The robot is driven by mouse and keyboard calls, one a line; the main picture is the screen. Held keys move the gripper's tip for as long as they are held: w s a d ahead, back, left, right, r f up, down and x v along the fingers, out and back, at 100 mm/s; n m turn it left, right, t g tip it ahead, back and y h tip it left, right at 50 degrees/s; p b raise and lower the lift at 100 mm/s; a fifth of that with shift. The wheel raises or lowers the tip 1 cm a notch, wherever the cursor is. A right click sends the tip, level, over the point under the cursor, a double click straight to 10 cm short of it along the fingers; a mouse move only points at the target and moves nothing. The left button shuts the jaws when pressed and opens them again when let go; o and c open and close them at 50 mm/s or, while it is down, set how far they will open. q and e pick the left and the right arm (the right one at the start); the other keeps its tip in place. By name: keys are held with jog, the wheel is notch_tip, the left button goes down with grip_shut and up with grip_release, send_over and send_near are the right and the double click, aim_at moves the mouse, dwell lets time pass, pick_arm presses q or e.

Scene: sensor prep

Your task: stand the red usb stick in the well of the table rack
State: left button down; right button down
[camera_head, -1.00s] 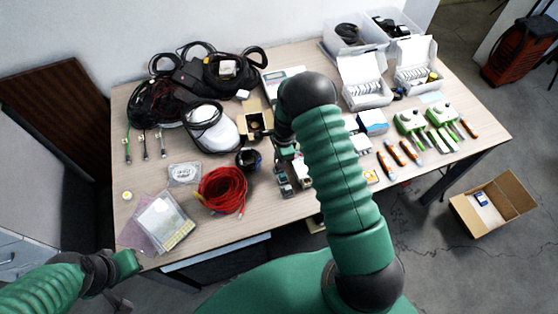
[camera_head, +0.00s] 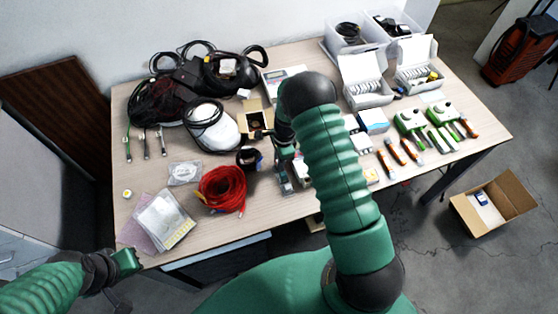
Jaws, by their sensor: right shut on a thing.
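My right gripper (camera_head: 286,180) points down near the table's front middle, partly behind my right arm. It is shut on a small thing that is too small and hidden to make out. I cannot pick out the red usb stick for sure. The table rack and its well are not clearly visible either; small items around the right gripper are partly covered by it and my arm. My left gripper (camera_head: 126,262) is low at the left, off the table's front left corner, away from these items; its jaws are unclear.
A red cable coil (camera_head: 222,188) and a dark round item (camera_head: 249,158) lie left of the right gripper. An open cardboard box (camera_head: 256,122) stands behind. Orange-handled tools (camera_head: 398,152) lie to the right. The table's left front holds bagged sheets (camera_head: 160,220).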

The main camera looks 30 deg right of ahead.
jog(key=shift+f, duration=0.25)
dwell(0.8)
jog(key=c, duration=1.1)
grip_release()
jog(key=shift+c, duration=0.2)
jog(key=shift+r, duration=0.1)
notch_tip(320, 180, up, 7)
jog(key=p, duration=0.5)
